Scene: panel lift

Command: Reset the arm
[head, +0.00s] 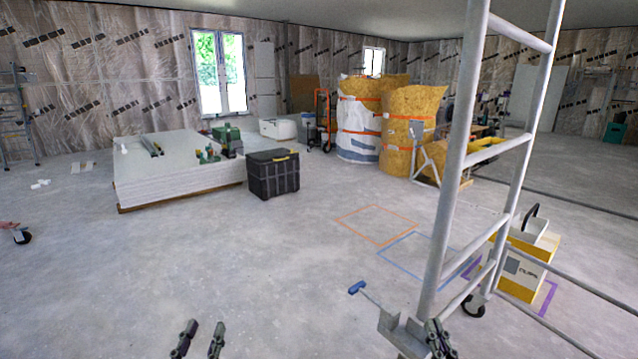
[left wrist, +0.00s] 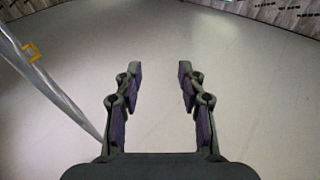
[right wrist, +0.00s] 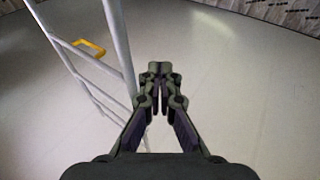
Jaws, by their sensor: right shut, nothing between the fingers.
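My left gripper (head: 200,340) shows at the bottom of the head view, left of centre. Its two fingers stand apart over bare floor. In the left wrist view the gripper (left wrist: 159,75) is open with nothing between the fingers. My right gripper (head: 438,340) is at the bottom of the head view, right in front of the foot of a pale metal ladder-like frame (head: 457,160). In the right wrist view the gripper (right wrist: 160,70) has its fingertips together and is empty. The frame (right wrist: 121,45) rises just left of it there; I cannot tell whether they touch.
A blue-handled lever (head: 357,287) sticks out from the frame's base. A yellow and white box (head: 524,268) stands at right. A black crate (head: 273,176) and a stack of white panels (head: 175,180) stand further back.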

